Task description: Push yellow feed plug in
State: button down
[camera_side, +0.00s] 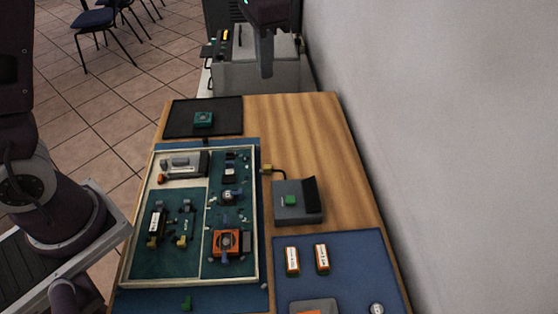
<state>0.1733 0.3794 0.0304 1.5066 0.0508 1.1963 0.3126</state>
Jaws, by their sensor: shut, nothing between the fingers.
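A small yellow plug (267,169) sits at the right rim of the framed board (259,215), on the end of a short black cable that runs to a grey box (297,210). How far it is seated in the rim cannot be told at this size. My gripper (266,73) is shut and empty, high at the top of the picture, well apart from the plug. Its fingers point down.
Several small parts, including an orange-framed unit (228,256), crowd the framed board. A blue mat (355,265) holds two orange-white cells. The wooden table (309,125) is bare at back right, beside a wall.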

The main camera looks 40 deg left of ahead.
jog(key=m+g, duration=0.2)
send_over(268, 170)
jog(key=w+d, duration=0.5)
jog(key=w, duration=0.1)
notch_tip(268, 170, down, 11)
notch_tip(268, 170, down, 8)
jog(key=w+d+m+y, duration=0.1)
jog(key=m, duration=0.1)
jog(key=shift+g, duration=0.4)
jog(key=x, duration=0.9)
jog(key=shift+a+f, duration=0.1)
jog(key=shift+f, duration=0.05)
jog(key=shift+s+a+f, duration=0.25)
jog(key=shift+s+a, duration=0.85)
jog(key=shift+a, duration=0.05)
jog(key=shift+s+a, duration=0.3)
